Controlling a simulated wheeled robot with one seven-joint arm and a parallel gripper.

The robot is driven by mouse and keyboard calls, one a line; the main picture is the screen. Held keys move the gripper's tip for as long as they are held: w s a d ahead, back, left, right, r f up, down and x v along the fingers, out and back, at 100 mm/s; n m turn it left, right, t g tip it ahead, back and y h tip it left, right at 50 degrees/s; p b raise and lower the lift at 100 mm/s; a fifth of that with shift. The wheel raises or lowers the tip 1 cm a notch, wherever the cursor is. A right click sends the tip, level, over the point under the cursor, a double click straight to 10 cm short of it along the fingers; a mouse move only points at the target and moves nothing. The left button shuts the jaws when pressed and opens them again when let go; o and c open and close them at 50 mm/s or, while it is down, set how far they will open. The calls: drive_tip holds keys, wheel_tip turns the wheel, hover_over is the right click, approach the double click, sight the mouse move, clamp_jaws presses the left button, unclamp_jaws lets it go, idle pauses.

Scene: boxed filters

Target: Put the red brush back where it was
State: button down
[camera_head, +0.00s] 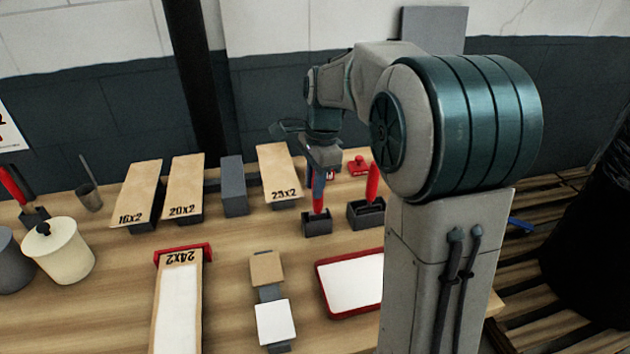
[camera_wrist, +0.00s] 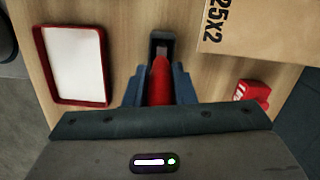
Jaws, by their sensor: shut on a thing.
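The red brush (camera_head: 318,197) is upright between my gripper's fingers, and its lower end reaches into or just over a small dark holder (camera_head: 317,226). I cannot tell how deep it sits. My gripper (camera_head: 318,178) is shut on the brush from above. In the wrist view the red brush (camera_wrist: 160,82) lies between both fingers, with the dark holder (camera_wrist: 161,43) just beyond it. A second red-handled tool (camera_head: 372,182) stands in another dark holder (camera_head: 365,213) to the right.
A red-rimmed white tray (camera_head: 320,290) lies in front. Boxes marked 16x2 (camera_head: 138,190), 20x2 (camera_head: 183,185) and 25x2 (camera_head: 279,172) stand to the left. A small red object (camera_head: 358,165) lies behind. A cream pot (camera_head: 60,252) and another red-handled tool (camera_head: 14,186) are far left.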

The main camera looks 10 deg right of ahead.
drive_tip(key=shift+f, duration=0.15)
drive_tip(key=c, duration=1.2)
unclamp_jaws()
drive_tip(key=r, duration=0.4)
drive_tip(key=d+r, duration=0.1)
drive_tip(key=r, duration=0.3)
drive_tip(key=r+p, duration=0.1)
drive_tip(key=r, duration=0.2)
drive_tip(key=shift+w+d+r, duration=0.15)
drive_tip(key=shift+w+r, duration=0.05)
drive_tip(key=shift+r, duration=0.2)
drive_tip(key=shift+s+r, duration=0.15)
drive_tip(key=s+f+n+t, duration=0.1)
drive_tip(key=s+f+n, duration=0.5)
drive_tip(key=s+n, duration=0.2)
drive_tip(key=s+f+n+t+h, duration=0.1)
drive_tip(key=s+f+n, duration=0.5)
drive_tip(key=s, duration=0.6)
drive_tip(key=shift+s+a+f+n+t, duration=0.25)
drive_tip(key=shift+a+n+t, duration=0.25)
drive_tip(key=shift+n, duration=0.4)
